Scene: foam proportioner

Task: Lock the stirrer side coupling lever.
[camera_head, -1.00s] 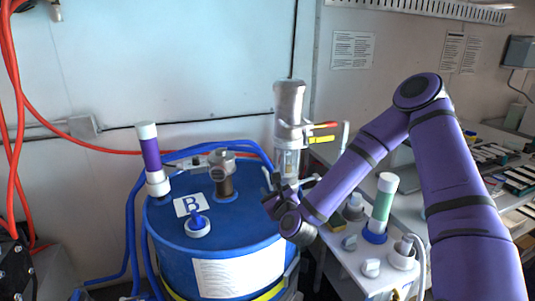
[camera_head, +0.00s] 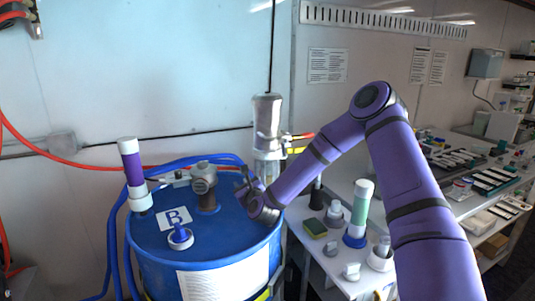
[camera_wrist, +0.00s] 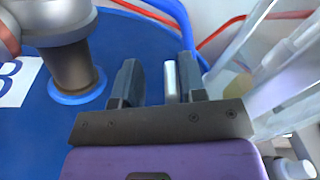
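My gripper (camera_head: 247,182) is over the right part of the blue drum's lid (camera_head: 157,233), to the right of the metal coupling fitting (camera_head: 203,180). In the wrist view my gripper (camera_wrist: 160,75) has its two dark fingers apart. A short white bar (camera_wrist: 171,80) shows between them, nearer the right finger; I cannot tell whether it touches or is the coupling lever. The fitting (camera_wrist: 65,60) stands left of the fingers in the wrist view. A silver cylindrical unit (camera_head: 267,120) stands behind my gripper, with a red lever (camera_head: 303,136) and a yellow lever (camera_head: 296,150) at its right.
A purple and white cylinder (camera_head: 133,170) and a blue-topped cap (camera_head: 180,236) are on the drum lid. Blue hoses curve behind the drum. A side table at right holds a green and white cylinder (camera_head: 360,205), a sponge (camera_head: 315,229) and several white fittings.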

